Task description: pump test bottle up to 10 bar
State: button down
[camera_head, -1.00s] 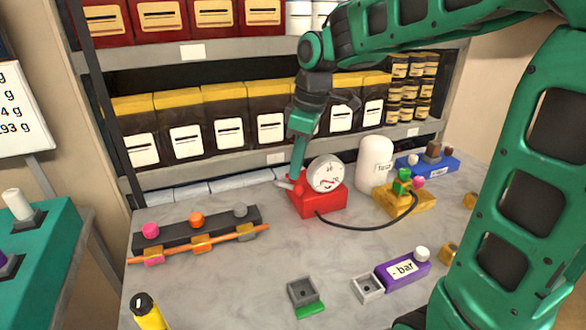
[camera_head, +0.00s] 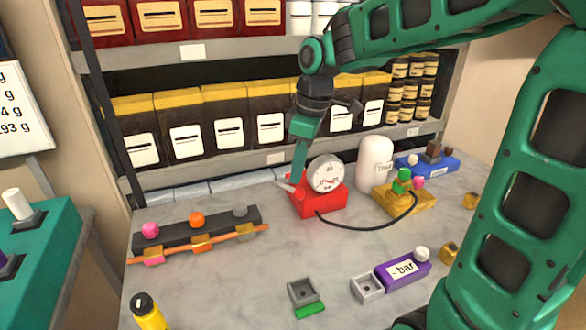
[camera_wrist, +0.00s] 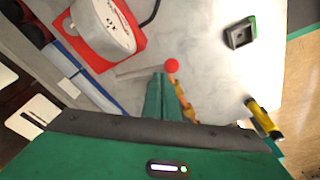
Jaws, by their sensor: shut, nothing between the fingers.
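The red pump (camera_head: 321,203) with a round white gauge (camera_head: 326,174) on top stands on the grey table. Its pale lever ends in a red ball (camera_wrist: 172,66) in the wrist view. The white test bottle (camera_head: 375,163) stands upright behind a yellow block (camera_head: 404,200) with a green and a pink knob. A black hose (camera_head: 370,226) runs from the pump to that block. My gripper (camera_head: 297,180) points down at the pump's left side, shut and empty. In the wrist view my gripper's fingertips (camera_wrist: 158,78) are beside the red ball; whether they touch it I cannot tell.
A purple box (camera_head: 402,270) labelled "- bar" and a grey tray (camera_head: 303,292) lie in front. A black rack (camera_head: 196,229) with an orange bar is at left, a blue block (camera_head: 428,162) at back right. Shelves with boxes stand behind. The table's middle is clear.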

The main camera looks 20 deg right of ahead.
aim_at(303, 190)
jog(key=shift+s+f, duration=1.65)
jog(key=shift+f, duration=0.3)
dwell(3.2)
dwell(0.4)
jog(key=w+r, duration=0.6)
jog(key=r, duration=0.2)
jog(key=shift+w, duration=0.35)
dwell(1.0)
